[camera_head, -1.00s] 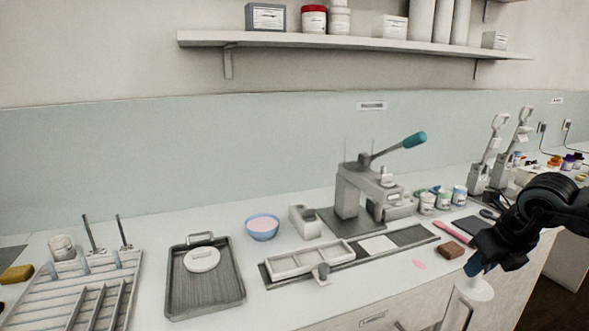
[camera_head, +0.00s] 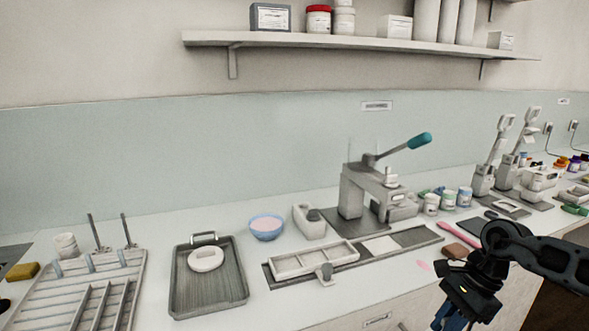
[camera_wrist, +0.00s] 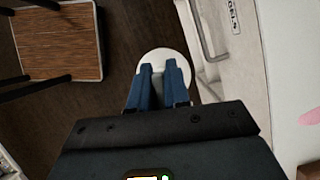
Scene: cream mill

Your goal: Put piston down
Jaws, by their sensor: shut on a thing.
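The piston (camera_wrist: 163,54) is a round white disc in the wrist view, just beyond my blue fingertips. My gripper (camera_wrist: 164,68) is shut on it, with its grip point partly hidden between the fingers. Dark wooden floor lies beneath it, beside the white cabinet front. In the head view my gripper (camera_head: 450,317) points down at the bottom edge, in front of the counter's front edge. The piston cannot be made out there.
A dark tray (camera_head: 180,290) with a white round piece (camera_head: 206,259) stands on the counter. A lever press (camera_head: 365,195), a pink-filled bowl (camera_head: 266,230) and a pale mould (camera_head: 312,262) stand nearby. A brown block (camera_head: 455,251) lies near the front edge. A brown stool-like top (camera_wrist: 58,45) is at left.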

